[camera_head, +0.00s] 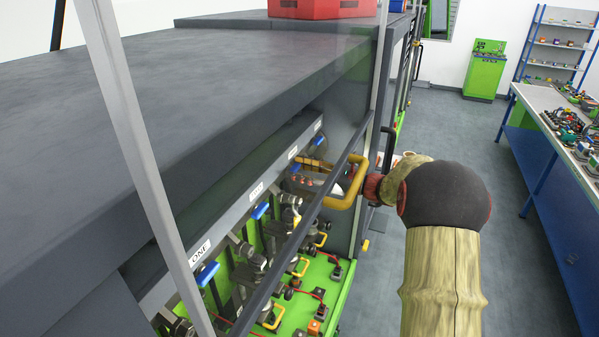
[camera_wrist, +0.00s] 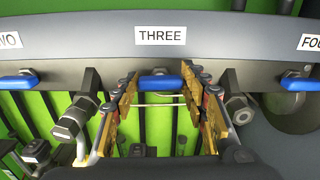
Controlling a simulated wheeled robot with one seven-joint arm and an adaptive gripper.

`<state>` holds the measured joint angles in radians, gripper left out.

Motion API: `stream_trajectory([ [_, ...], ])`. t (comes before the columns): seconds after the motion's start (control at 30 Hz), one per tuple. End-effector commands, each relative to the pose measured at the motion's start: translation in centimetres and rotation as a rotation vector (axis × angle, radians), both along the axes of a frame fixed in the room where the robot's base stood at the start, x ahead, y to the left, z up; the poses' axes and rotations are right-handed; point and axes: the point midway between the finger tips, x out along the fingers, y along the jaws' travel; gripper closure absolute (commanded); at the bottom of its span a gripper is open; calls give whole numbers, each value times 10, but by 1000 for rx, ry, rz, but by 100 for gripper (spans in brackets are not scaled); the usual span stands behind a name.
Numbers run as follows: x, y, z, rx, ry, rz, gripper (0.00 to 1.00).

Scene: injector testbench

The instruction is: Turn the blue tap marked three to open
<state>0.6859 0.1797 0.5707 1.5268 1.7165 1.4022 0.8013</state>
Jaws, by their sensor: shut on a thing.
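The blue tap marked three (camera_wrist: 159,82) lies level just under the THREE label (camera_wrist: 160,36) in the wrist view. My gripper (camera_wrist: 160,76) has one yellow-and-black finger at each end of this tap and is shut on it. The fingers hide the tap's ends. In the head view my gripper (camera_head: 312,166) reaches in from the right under the bench's upper edge, and only a little of the tap shows there.
Blue tap one (camera_head: 207,274) and blue tap two (camera_head: 260,211) are nearer along the same rail, and tap four (camera_head: 319,140) is beyond. A grey upright post (camera_head: 140,150) and a slanting bar (camera_head: 300,232) stand before the bench. The floor (camera_head: 430,130) at right is clear.

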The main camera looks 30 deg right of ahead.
Motion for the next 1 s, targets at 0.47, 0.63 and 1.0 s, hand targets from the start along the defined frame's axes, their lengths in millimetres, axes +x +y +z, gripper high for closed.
stream_trajectory([
  [0.47,-1,1,-6,-296,-232,0,82],
  [0.63,-1,1,-7,-423,-331,-1,82],
  [1.0,-2,2,-8,-700,-546,0,82],
])
